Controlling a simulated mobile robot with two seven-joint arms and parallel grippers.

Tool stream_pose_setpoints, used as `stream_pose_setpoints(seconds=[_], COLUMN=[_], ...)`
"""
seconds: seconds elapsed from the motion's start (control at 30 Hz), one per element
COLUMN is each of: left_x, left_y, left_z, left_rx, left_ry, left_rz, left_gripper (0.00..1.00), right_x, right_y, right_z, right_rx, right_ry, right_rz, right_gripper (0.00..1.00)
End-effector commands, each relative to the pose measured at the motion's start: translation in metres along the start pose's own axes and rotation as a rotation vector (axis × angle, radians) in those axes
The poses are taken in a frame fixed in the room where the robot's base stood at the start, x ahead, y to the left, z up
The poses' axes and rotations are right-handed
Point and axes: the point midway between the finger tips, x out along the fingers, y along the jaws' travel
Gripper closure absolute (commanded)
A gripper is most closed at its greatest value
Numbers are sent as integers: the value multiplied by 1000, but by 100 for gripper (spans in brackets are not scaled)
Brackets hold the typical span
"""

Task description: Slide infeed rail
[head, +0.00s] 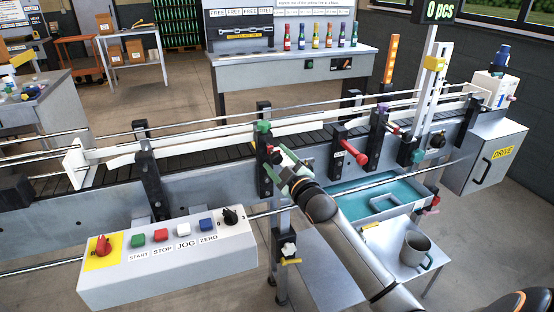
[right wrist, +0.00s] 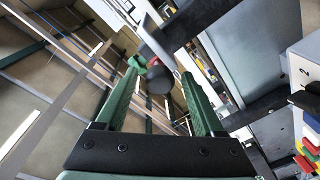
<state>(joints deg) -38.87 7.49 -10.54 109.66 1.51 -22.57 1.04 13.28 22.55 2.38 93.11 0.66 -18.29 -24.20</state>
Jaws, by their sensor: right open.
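The conveyor's white guide rails (head: 190,139) run along the dark slatted belt (head: 200,158) in the head view; which one is the infeed rail is not labelled. A black clamp post (head: 265,172) with a green knob (head: 263,127) on top stands at the rail's near side. My right gripper (head: 282,164) is at this post, its green fingers open. In the right wrist view, a round black knob (right wrist: 160,80) with a red part shows between the spread fingertips, and a green knob (right wrist: 137,63) beside the left one. Contact cannot be told. My left gripper is not in view.
A control box (head: 170,262) with coloured buttons stands in front of the conveyor. A red-knobbed clamp (head: 352,152) and a purple-knobbed post (head: 378,130) stand further right.

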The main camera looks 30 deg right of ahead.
Motion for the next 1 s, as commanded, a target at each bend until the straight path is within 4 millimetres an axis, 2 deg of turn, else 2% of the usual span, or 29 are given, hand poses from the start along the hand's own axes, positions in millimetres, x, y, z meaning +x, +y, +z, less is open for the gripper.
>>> stream_pose_setpoints(seconds=[0.37,1.0], left_x=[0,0], left_y=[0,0], left_z=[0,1], left_rx=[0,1], left_ry=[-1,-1], left_rz=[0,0], left_gripper=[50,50], right_x=[4,4], right_y=[0,-1], right_z=[0,0], right_rx=[1,1], right_ry=[0,0], right_rz=[0,-1], right_gripper=[30,100])
